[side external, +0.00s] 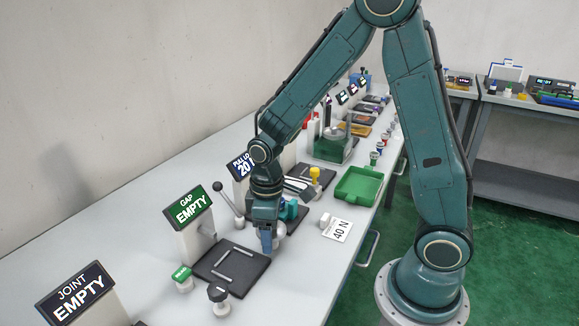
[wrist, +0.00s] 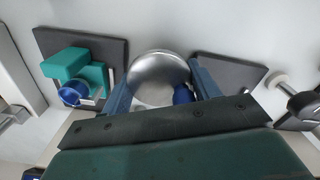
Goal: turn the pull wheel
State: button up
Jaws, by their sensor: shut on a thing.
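The pull wheel shows in the wrist view as a round silver metal disc (wrist: 158,72), between the two blue fingers of my gripper (wrist: 160,84). The fingers lie at its left and right sides and my gripper is shut on it. A small blue part (wrist: 184,95) shows at the wheel's lower right. In the side view my gripper (side external: 267,238) points down at the bench and hides most of the wheel; a pale edge (side external: 280,229) shows beside it. The PULL LOAD display (side external: 242,166) stands behind, partly covered by my arm.
A teal fixture (wrist: 78,68) on a dark plate is left of the wheel. A "40 N" card (side external: 338,230) and green tray (side external: 359,186) lie to the right. The GAP display (side external: 189,208), a lever (side external: 229,200) and dark plate (side external: 232,267) stand nearby.

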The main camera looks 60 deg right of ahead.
jog(key=m, duration=0.4)
jog(key=shift+m, duration=0.3)
jog(key=m, duration=0.5)
jog(key=shift+d, duration=0.15)
jog(key=o, duration=1)
jog(key=shift+r, duration=0.1)
notch_tip(320, 180, up, 14)
jog(key=shift+f, duration=0.15)
dwell(0.5)
